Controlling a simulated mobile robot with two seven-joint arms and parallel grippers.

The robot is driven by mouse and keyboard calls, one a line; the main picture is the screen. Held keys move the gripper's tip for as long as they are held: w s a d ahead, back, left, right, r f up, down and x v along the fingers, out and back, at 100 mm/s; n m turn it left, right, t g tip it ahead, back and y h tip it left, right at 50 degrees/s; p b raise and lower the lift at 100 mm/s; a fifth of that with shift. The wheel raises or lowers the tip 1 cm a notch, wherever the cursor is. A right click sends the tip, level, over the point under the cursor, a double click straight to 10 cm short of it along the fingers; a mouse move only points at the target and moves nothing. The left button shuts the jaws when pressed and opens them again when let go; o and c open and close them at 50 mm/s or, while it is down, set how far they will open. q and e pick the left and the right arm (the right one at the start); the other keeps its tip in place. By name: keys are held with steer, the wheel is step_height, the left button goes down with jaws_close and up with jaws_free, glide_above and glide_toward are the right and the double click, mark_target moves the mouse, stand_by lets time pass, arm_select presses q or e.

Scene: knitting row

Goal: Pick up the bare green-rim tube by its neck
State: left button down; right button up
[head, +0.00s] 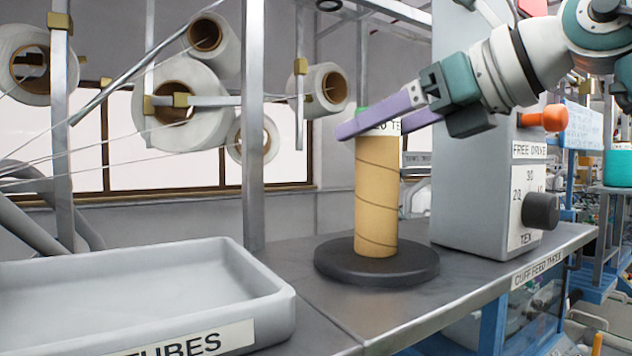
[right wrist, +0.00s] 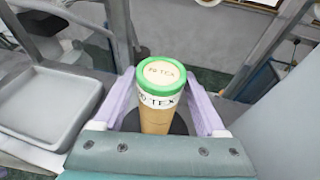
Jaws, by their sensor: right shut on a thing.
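The bare brown tube (head: 376,200) stands upright on a round black base (head: 340,270) on the grey table. Its green rim and white label show at the top in the right wrist view (right wrist: 160,77). My right gripper (head: 372,124) comes in from the right and is shut on the tube's neck, one lilac finger on each side just under the rim. The near finger hides part of the label in the head view. My left gripper is not in view.
A grey tray (head: 270,285) labelled TUBES lies at the left of the table. A grey machine box (head: 465,190) with a black knob (head: 540,211) and an orange knob (head: 556,118) stands close right of the tube. White yarn cones (head: 190,105) hang on a metal frame behind.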

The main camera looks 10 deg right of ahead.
jaws_close()
steer(key=shift+f, duration=0.1)
